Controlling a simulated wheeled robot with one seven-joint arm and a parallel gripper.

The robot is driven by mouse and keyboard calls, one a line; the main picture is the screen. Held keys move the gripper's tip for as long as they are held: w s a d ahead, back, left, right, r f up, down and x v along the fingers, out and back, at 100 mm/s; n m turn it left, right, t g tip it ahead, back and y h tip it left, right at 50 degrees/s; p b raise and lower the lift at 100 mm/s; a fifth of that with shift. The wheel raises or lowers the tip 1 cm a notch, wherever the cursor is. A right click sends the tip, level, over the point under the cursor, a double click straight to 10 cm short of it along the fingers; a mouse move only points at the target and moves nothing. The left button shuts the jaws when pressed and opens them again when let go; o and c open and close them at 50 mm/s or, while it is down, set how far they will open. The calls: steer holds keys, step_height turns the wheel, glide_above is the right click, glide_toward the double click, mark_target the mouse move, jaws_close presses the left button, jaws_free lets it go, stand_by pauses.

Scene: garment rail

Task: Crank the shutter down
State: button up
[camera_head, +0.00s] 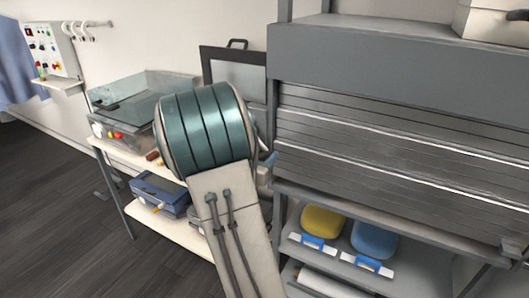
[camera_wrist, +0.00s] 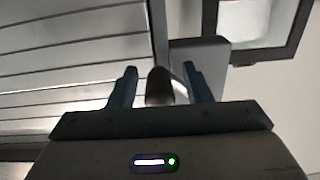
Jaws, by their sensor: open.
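The grey slatted shutter (camera_head: 400,150) covers the upper bay of the metal cabinet, below its grey housing (camera_head: 390,62). In the wrist view the slats (camera_wrist: 70,65) fill the left side. My gripper (camera_wrist: 159,68) is open, with a blue-grey finger on each side of a dark rounded knob (camera_wrist: 160,86). The knob appears to be the crank handle, in front of a grey box (camera_wrist: 200,58) at the cabinet's side. I cannot tell whether the fingers touch it. In the head view my arm hides the crank and most of the gripper.
Below the shutter, an open shelf holds a yellow item (camera_head: 323,221) and a blue item (camera_head: 374,239). Left of my arm is a white table (camera_head: 185,232) with a clear-lidded machine (camera_head: 125,110) and a blue box (camera_head: 160,193). Dark floor is free at lower left.

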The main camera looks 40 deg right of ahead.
steer(key=shift+w+d, duration=0.15)
steer(key=shift+d, duration=0.25)
jaws_close()
steer(key=shift+f+b, duration=0.15)
steer(key=shift+b, duration=0.2)
